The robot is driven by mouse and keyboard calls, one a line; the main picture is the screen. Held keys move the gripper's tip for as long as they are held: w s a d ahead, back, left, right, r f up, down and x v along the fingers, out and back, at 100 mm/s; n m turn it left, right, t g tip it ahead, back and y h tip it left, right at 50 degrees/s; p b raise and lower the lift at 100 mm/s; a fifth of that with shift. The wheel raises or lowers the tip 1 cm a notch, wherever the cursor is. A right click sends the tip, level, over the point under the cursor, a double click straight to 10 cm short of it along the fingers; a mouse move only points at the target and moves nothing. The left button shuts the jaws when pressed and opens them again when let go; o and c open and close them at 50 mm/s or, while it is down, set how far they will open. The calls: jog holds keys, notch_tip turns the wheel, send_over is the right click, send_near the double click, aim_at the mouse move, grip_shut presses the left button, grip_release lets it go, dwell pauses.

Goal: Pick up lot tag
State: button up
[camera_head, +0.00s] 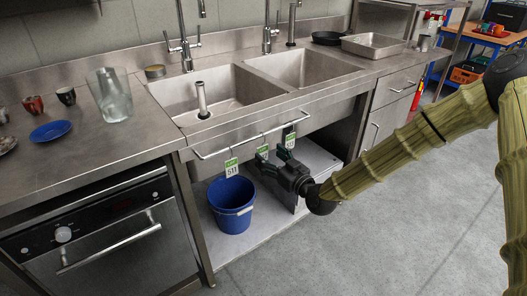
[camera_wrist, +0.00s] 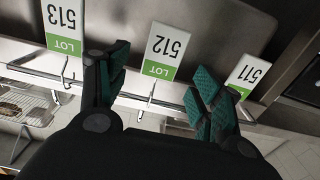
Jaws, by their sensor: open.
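Three white and green lot tags hang from a rail (camera_head: 210,156) under the sink front. Tag 511 (camera_head: 231,167) is at the left, tag 512 (camera_head: 264,154) in the middle and tag 513 (camera_head: 290,140) at the right. My gripper (camera_head: 271,155) is open in front of the rail. In the wrist view, upside down, tag 512 (camera_wrist: 163,48) shows between my gripper's fingers (camera_wrist: 160,68), tag 513 (camera_wrist: 64,20) beyond the left finger and tag 511 (camera_wrist: 243,75) partly behind the right one. I cannot tell whether the fingers touch a tag.
A blue bucket (camera_head: 231,212) stands on the low shelf (camera_head: 245,240) below the rail. The double sink (camera_head: 268,85) is above. An oven (camera_head: 108,240) is at the left. A glass jar (camera_head: 112,97) and blue plate (camera_head: 51,131) stand on the counter. The floor (camera_head: 400,200) is clear at the right.

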aim_at(263, 151)
jog(key=shift+x, duration=2.4)
jog(key=c, duration=0.9)
